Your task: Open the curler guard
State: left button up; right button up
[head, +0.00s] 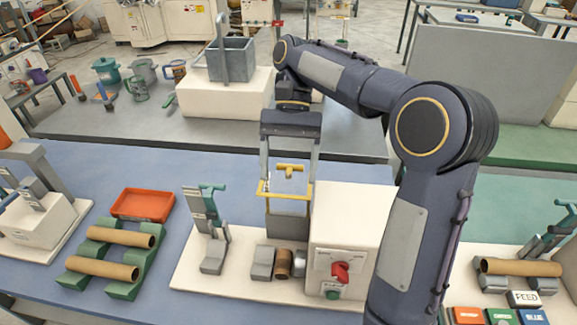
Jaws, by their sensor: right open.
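The curler guard (287,205) is a pale panel with a yellow top edge and a small yellow T-shaped handle (289,171). It stands at the left side of the white machine housing (345,225) and looks shut, though the arm hides part of it. My right gripper (289,180) points down from above, open. Its two fingers are on either side of the yellow handle, with gaps visible on both sides. Whether the fingertips touch the yellow edge I cannot tell. My left gripper is out of view.
A red knob (340,272) and green button (333,294) are on the housing front. A grey stand (213,235) is left of the guard. Cardboard tubes lie on a green rack (92,281) beside an orange tray (117,208). A grey bin (238,65) stands behind.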

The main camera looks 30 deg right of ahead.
jog(key=shift+c, duration=0.3)
